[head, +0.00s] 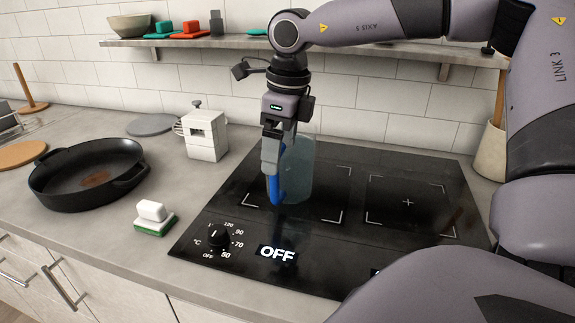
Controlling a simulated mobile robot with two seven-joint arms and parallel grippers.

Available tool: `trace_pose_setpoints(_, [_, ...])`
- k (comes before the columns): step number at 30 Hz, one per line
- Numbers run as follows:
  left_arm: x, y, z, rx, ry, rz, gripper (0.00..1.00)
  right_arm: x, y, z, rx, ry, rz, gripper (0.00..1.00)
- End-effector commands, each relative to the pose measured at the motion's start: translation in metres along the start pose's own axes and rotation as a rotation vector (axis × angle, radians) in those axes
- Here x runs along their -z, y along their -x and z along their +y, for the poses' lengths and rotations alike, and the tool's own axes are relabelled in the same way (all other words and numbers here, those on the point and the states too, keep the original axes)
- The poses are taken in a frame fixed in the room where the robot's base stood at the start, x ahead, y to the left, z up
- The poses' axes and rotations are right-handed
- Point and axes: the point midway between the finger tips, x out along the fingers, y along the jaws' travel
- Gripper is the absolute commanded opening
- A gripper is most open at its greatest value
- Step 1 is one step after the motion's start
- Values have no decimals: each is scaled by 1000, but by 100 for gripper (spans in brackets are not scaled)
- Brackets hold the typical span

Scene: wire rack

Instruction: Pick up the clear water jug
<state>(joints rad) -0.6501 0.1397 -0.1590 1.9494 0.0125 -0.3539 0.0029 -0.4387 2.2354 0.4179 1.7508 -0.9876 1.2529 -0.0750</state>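The clear water jug (300,170) stands upright on the black cooktop, over its left cooking zone. It is see-through and bluish, with a blue handle (277,190) on its near left side. My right gripper (270,168) comes in from the right and points down at the upper part of this handle. Its grey fingers overlap the handle in the picture, and I cannot tell whether they are closed on it. The gripper hides part of the handle and jug. My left gripper is not in view.
The cooktop (405,240) has a dial and reads OFF. A black pan (90,175), a green-and-white sponge-like item (153,217) and a white box-like device (205,135) stand to the left. A wall shelf (240,42) runs behind. A beige container (491,152) stands at right.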

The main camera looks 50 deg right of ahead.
Motion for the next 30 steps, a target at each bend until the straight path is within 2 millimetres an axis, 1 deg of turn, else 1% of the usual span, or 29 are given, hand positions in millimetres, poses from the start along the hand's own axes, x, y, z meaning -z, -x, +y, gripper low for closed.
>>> trace_pose_setpoints(1, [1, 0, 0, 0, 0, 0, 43, 0, -7, 0, -2, 0, 2, 92])
trace_pose_setpoints(4, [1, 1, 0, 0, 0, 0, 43, 0, -16, 0, 1, -2, -1, 92])
trace_pose_setpoints(11, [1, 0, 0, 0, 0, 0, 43, 0, -18, 0, 1, -2, -2, 92])
trace_pose_setpoints(12, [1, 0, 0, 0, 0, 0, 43, 0, -18, 0, 2, -2, -2, 89])
trace_pose_setpoints(14, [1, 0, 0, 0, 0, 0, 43, 0, -18, 0, 2, -2, -2, 69])
trace_pose_setpoints(15, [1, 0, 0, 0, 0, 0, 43, 0, -18, 0, 2, -2, -2, 56])
trace_pose_setpoints(17, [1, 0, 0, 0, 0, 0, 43, 0, -18, 0, 2, -2, -2, 37])
trace_pose_setpoints(18, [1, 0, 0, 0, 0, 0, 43, 0, -18, 0, 2, -2, -2, 24])
trace_pose_setpoints(20, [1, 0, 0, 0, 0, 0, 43, 0, -18, 0, 2, -2, -2, 4])
trace_pose_setpoints(21, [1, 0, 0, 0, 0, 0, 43, 0, -18, 0, 2, -2, -2, 0])
trace_pose_setpoints(23, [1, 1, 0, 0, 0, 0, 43, -2, -15, -1, 7, 0, -9, 0])
trace_pose_setpoints(30, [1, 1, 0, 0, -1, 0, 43, -2, -15, -1, 7, 0, -9, 0])
